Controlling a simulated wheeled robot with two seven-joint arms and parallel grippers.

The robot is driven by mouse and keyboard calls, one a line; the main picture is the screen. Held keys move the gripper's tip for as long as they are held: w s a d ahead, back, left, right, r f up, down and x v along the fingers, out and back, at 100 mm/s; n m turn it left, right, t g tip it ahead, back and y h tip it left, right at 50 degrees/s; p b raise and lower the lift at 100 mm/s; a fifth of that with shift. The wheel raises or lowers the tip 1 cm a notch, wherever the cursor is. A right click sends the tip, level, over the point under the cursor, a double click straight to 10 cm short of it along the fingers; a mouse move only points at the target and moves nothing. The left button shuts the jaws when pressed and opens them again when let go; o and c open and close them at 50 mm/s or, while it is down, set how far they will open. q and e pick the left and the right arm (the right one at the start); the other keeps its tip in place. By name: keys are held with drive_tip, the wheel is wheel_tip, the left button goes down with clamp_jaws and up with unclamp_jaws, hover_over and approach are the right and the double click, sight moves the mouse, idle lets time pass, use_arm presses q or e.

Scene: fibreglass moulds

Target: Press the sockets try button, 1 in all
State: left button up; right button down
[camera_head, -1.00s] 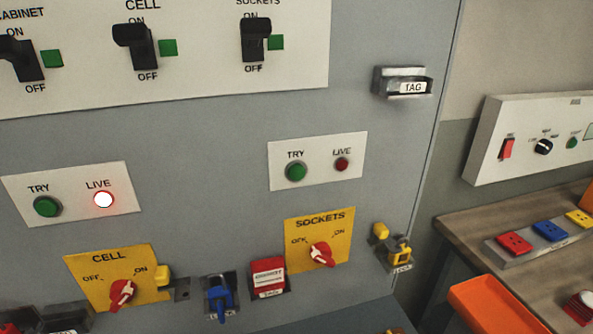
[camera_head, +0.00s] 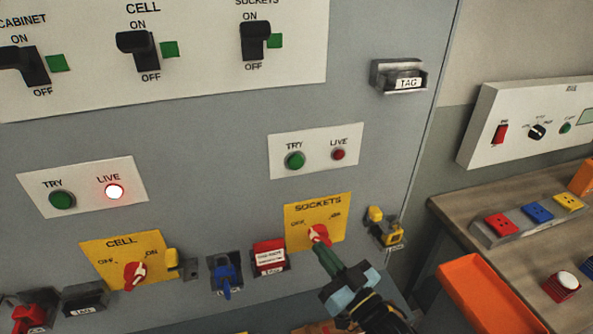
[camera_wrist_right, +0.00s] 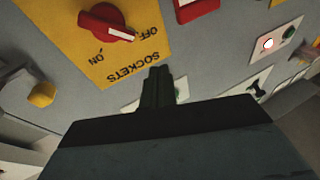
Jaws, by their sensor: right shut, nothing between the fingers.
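The green sockets TRY button (camera_head: 295,160) is on a small white plate on the grey panel, left of a dark red LIVE lamp (camera_head: 338,154). The yellow SOCKETS plate with its red rotary switch (camera_head: 319,234) is below it. My right gripper (camera_head: 321,249) reaches up from the bottom, shut and empty, its tips by the lower part of the yellow plate, below and apart from the button. Whether the tips touch the plate is unclear. In the right wrist view the closed fingers (camera_wrist_right: 157,72) partly cover a white plate; a green spot shows beside them. My left gripper is out of view.
The cell TRY button (camera_head: 62,200) is left, beside a lit LIVE lamp (camera_head: 114,191). A red lock box (camera_head: 270,256), a blue lock (camera_head: 226,274) and a yellow lock (camera_head: 386,231) are close to my gripper. A wooden bench with an orange tray (camera_head: 485,300) is right.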

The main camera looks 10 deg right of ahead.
sight(296, 162)
drive_tip(key=s+a+r+n+t+y, duration=0.1)
drive_tip(key=r+y, duration=0.2)
drive_tip(key=r, duration=0.5)
drive_tip(key=s+a+r+n+t+y, duration=0.1)
drive_tip(key=s+r+n+y, duration=0.1)
drive_tip(key=r, duration=0.5)
drive_tip(key=shift+s+a+r+y+p, duration=0.25)
drive_tip(key=shift+r+y+p, duration=0.15)
drive_tip(key=shift+y, duration=0.3)
drive_tip(key=shift+w+f, duration=0.1)
drive_tip(key=shift+w+a+b, duration=0.1)
drive_tip(key=shift+w+b, duration=1.25)
drive_tip(key=shift+w, duration=3)
drive_tip(key=shift+w, duration=0.4)
